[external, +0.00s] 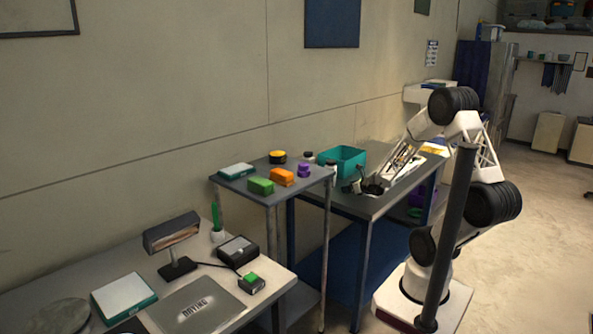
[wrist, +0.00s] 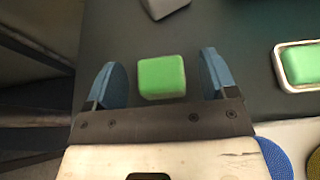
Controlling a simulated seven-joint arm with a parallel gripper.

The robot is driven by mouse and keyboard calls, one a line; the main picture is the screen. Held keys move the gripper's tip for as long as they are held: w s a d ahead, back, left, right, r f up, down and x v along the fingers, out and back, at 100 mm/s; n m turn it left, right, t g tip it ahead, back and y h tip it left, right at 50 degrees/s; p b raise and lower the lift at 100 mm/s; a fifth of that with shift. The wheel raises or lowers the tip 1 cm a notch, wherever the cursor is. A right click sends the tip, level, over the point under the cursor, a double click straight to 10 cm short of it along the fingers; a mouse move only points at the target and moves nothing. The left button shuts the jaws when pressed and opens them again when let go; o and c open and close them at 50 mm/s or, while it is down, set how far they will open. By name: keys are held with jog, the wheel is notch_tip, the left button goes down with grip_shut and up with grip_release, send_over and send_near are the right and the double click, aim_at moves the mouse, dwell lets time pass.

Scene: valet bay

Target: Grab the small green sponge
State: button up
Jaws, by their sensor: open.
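A small green sponge-like block (wrist: 162,77) lies on a dark grey surface in the wrist view. It is between the two blue fingers of my gripper (wrist: 161,82), with a visible gap on each side. My gripper is open and holds nothing. In the external view my gripper (external: 362,188) is low over the right-hand table, and I cannot make out the block between its fingers there. Another green block (external: 261,185) lies on the small grey table to the left.
In the wrist view a green item in a white-rimmed holder (wrist: 303,65) lies to the right, with blue (wrist: 276,160) and yellow round pads below it. A teal bin (external: 342,160) stands behind my gripper. An orange block (external: 281,177) and a purple item (external: 304,170) sit left.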

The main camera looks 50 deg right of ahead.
jog(key=shift+c, duration=0.2)
jog(key=c, duration=1)
jog(key=shift+o, duration=0.2)
jog(key=shift+r, duration=0.15)
notch_tip(320, 180, up, 10)
dwell(0.6)
